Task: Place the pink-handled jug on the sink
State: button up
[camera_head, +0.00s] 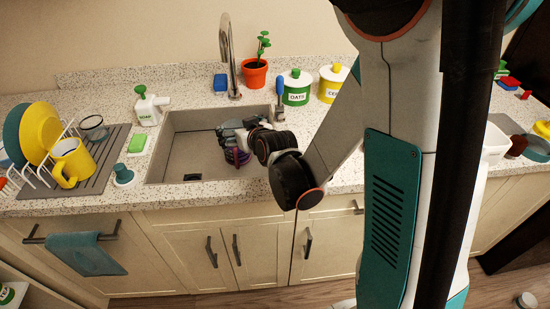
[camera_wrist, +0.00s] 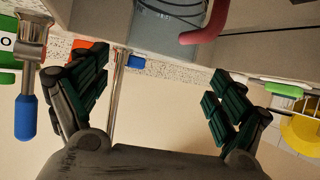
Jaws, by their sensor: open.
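The pink-handled jug shows in the wrist view (camera_wrist: 165,28) as a grey, see-through body with markings, cut off by the top edge. Its pink handle (camera_wrist: 208,28) curves off to the right. In the head view a small purple-pink part (camera_head: 237,156) shows low in the sink, mostly hidden by my gripper. The sink (camera_head: 195,125) is a grey rectangular basin set in the speckled counter. My gripper (camera_head: 235,130) is over the basin with its fingers spread. In the wrist view my gripper (camera_wrist: 155,72) is open and empty, with the jug beyond the fingertips.
A tall faucet (camera_head: 231,60) rises behind the basin. A plant pot (camera_head: 254,74), green canister (camera_head: 296,88) and yellow canister (camera_head: 331,84) stand behind. A soap bottle (camera_head: 148,108) and green sponge (camera_head: 137,143) are left, beside a dish rack (camera_head: 35,178) with plates and a yellow mug (camera_head: 72,162).

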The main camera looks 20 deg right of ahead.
jog(key=s+d+r+g, duration=0.1)
jog(key=s+r+g, duration=0.2)
jog(key=s, duration=1.1)
jog(key=s+r+g+h, duration=0.1)
jog(key=s+r+g, duration=0.2)
jog(key=s, duration=1)
notch_tip(320, 180, up, 3)
jog(key=shift+s+d+f+m, duration=0.15)
jog(key=shift+s+d+m, duration=0.2)
jog(key=shift+m, duration=0.05)
